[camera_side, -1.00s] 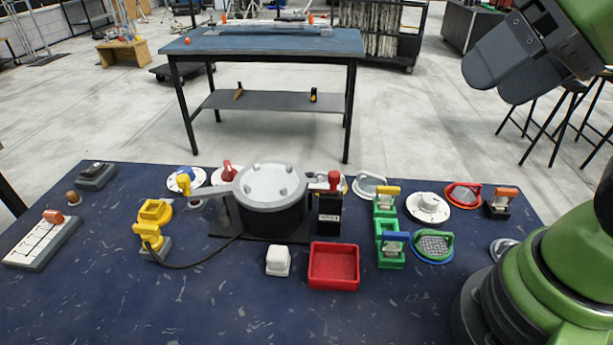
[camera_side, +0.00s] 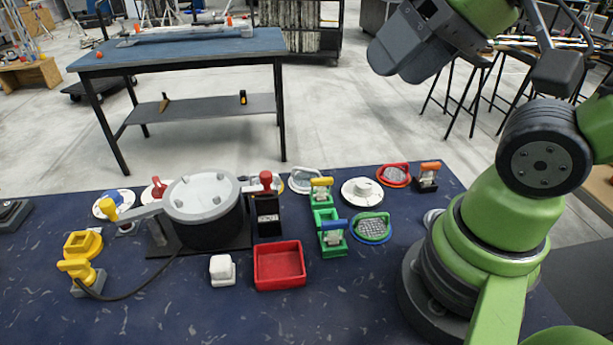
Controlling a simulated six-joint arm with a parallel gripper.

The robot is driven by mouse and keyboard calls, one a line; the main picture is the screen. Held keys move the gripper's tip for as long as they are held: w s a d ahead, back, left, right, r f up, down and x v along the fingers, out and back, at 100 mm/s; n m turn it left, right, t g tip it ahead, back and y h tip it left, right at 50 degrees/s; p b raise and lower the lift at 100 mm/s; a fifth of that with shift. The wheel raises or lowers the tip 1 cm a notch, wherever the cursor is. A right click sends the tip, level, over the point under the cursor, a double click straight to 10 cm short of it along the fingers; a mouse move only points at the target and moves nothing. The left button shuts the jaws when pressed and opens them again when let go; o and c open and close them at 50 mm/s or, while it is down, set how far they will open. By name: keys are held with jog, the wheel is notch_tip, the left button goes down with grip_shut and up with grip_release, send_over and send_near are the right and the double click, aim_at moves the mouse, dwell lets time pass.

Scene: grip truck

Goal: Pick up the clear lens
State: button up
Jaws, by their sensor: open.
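A round lens with a pale rim and handle, seemingly the clear lens (camera_side: 305,180), lies at the back of the blue work table, behind the yellow-handled green block. Its see-through middle is small at this distance. Another pale disc (camera_side: 432,217) lies at the right, partly hidden by my arm's base. I cannot tell whether it is also a lens. My gripper (camera_side: 396,62) is high at the upper right, well above and away from the table objects. It is open with nothing visible in it.
A red-rimmed lens (camera_side: 394,175), a green-and-blue lens (camera_side: 371,227) and a white disc (camera_side: 361,191) lie nearby. A green holder (camera_side: 333,246), a red tray (camera_side: 279,265) and a large grey-lidded drum (camera_side: 203,207) stand further left.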

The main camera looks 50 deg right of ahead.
jog(key=n+g+h, duration=0.2)
jog(key=n+g, duration=0.5)
jog(key=n, duration=0.1)
send_over(304, 168)
jog(key=f, duration=2.4)
jog(key=shift+s+d+f, duration=0.15)
jog(key=shift+s+d, duration=0.05)
jog(key=shift+s, duration=0.05)
jog(key=f, duration=0.5)
jog(key=shift+w+a+f, duration=0.15)
jog(key=shift+w+f, duration=0.1)
jog(key=shift+f, duration=0.15)
grip_shut()
